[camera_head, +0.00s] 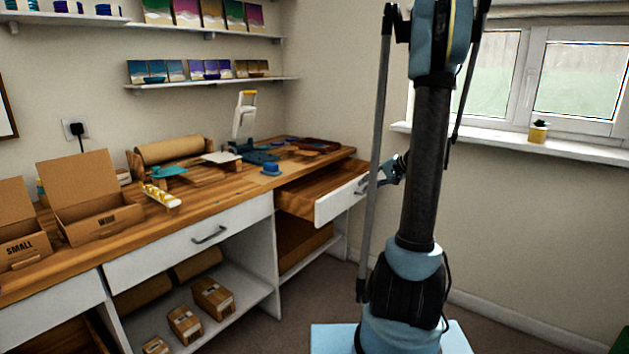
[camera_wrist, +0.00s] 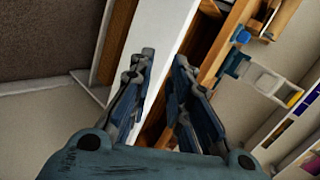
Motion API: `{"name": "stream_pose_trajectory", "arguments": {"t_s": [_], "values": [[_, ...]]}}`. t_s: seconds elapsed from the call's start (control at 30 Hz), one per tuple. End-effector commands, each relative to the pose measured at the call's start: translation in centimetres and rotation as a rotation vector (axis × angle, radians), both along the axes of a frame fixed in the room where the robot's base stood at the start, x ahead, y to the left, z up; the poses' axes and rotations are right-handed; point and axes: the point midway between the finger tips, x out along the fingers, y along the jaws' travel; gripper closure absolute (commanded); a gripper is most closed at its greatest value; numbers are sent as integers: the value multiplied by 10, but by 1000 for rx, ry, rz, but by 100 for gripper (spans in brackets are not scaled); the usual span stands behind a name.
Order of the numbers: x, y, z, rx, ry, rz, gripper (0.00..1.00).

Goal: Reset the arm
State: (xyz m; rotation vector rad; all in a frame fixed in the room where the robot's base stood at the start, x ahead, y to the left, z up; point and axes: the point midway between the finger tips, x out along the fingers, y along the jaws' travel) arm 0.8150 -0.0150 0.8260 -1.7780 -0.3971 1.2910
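My gripper (camera_wrist: 165,60) is in the wrist view with its two fingers apart and nothing visibly held between them. In the head view my gripper (camera_head: 378,178) is at the front of an open drawer, partly hidden by my arm. The drawer's white front (camera_head: 341,199) also shows in the wrist view (camera_wrist: 178,28), running behind and between the fingertips. I cannot tell whether the fingers touch it. The drawer is pulled out from the right end of the wooden workbench (camera_head: 232,192), and the visible part of its inside looks empty.
On the bench are a white-and-yellow stand-like device (camera_head: 244,115), a blue object (camera_head: 271,169) and open cardboard boxes (camera_head: 95,196). A closed drawer (camera_head: 195,240) is to the left. Shelves (camera_head: 210,83) hang above. A windowsill with a small plant pot (camera_head: 538,132) is right.

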Motion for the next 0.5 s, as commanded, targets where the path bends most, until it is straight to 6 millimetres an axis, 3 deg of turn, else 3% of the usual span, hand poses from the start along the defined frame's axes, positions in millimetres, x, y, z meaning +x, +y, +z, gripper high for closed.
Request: {"name": "stream_pose_trajectory", "arguments": {"t_s": [0.2,0.5], "values": [[-49,25,11,-108,32,45,83],[-119,47,16,-262,66,103,83]]}}
